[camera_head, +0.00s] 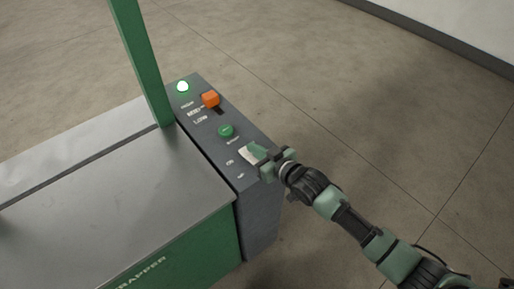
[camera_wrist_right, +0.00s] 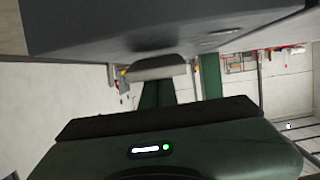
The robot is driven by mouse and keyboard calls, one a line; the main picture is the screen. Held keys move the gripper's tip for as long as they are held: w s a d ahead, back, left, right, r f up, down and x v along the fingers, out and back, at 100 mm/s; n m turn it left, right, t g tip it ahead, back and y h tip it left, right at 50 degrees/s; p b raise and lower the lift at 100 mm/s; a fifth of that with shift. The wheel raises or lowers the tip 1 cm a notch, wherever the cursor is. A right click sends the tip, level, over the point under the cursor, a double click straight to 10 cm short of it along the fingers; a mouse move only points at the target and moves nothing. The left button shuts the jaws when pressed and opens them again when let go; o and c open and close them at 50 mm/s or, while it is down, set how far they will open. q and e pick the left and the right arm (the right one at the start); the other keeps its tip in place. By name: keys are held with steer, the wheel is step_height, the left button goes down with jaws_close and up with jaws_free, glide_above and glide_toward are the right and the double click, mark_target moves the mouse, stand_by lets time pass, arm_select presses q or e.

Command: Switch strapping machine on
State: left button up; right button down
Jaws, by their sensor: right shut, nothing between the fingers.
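The strapping machine (camera_head: 130,185) has a grey metal top and a green front. Its dark grey control panel (camera_head: 262,208) runs along the right side. A pale switch (camera_head: 247,153) sits at the near end of the panel, by small white lettering. A lamp (camera_head: 183,86) at the far end glows white-green. My right gripper (camera_head: 262,154) is shut and empty, with its tips at the switch and partly covering it. In the right wrist view the gripper (camera_wrist_right: 157,92) is close to a pale piece below the dark panel (camera_wrist_right: 170,30). I cannot tell whether they touch. My left gripper is out of view.
An orange slider knob (camera_head: 211,99) and a green start button (camera_head: 226,131) sit farther along the panel. A green upright post (camera_head: 140,60) rises from the machine beside them. The floor (camera_head: 390,110) to the right is clear.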

steer(key=r+p, duration=0.3)
steer(key=r, duration=0.1)
steer(key=shift+w+a, duration=0.1)
steer(key=shift+w, duration=0.15)
steer(key=shift+s+r+p, duration=0.2)
steer(key=shift+s+p, duration=0.05)
steer(key=shift+p, duration=0.05)
steer(key=b+v, duration=0.1)
steer(key=v, duration=0.8)
steer(key=shift+r+b, duration=0.35)
steer(key=shift+b, duration=0.05)
